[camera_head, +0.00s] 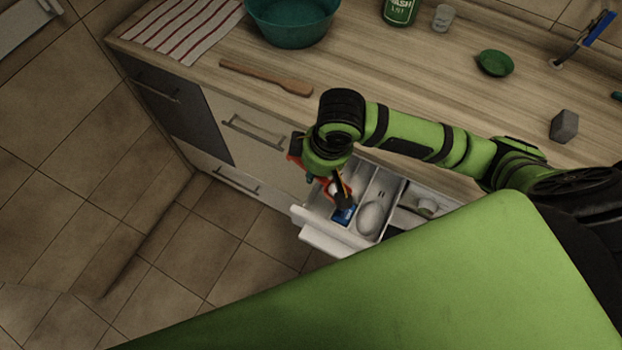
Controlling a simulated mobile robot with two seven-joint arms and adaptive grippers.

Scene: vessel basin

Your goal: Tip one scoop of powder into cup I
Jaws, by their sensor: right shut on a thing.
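My right gripper (341,190) reaches down into the open white drawer (307,217) under the counter. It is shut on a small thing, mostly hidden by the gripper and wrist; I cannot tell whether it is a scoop. A blue packet (343,215) lies in the drawer just below the gripper. A white rounded object (370,217) lies in the compartment to its right. A small pale cup-like object (426,206) is farther right in the drawer. No label I is readable, and no powder can be made out. My left gripper is not in view.
The counter's middle is mostly free.

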